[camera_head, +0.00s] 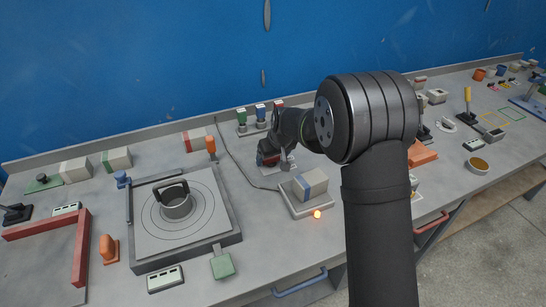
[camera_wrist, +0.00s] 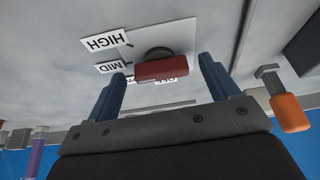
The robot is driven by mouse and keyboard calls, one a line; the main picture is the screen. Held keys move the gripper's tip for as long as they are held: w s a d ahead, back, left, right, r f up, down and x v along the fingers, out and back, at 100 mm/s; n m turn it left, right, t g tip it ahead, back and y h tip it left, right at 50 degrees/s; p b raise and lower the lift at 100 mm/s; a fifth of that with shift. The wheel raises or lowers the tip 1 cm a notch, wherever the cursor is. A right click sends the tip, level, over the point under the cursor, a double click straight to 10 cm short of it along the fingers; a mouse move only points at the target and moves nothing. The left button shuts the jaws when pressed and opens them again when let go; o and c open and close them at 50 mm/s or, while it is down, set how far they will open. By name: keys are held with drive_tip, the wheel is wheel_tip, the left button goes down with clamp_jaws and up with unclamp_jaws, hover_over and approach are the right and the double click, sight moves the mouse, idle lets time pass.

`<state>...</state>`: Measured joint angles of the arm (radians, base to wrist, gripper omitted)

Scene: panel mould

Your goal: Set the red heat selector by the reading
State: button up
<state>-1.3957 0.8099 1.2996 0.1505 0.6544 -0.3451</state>
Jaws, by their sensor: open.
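The red heat selector (camera_wrist: 162,70) is a red bar on a round dark hub, over a pale plate with labels. My gripper (camera_wrist: 163,67) is open, with one blue finger on each side of the red bar and a visible gap on both sides. In the head view my gripper (camera_head: 268,155) is low over the bench, partly hidden by my arm. I cannot tell which label the selector points to.
A beige and blue block (camera_head: 311,184) sits on a pale base with a glowing orange lamp (camera_head: 317,214). An orange-topped post (camera_head: 210,145) and several coloured-top pieces stand near. Small display boxes (camera_head: 165,279) lie around.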

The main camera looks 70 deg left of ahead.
drive_tip(key=shift+f, duration=0.15)
drive_tip(key=shift+c, duration=0.2)
drive_tip(key=c, duration=0.9)
drive_tip(key=shift+m, duration=0.4)
drive_tip(key=o, duration=0.9)
drive_tip(key=shift+o, duration=0.2)
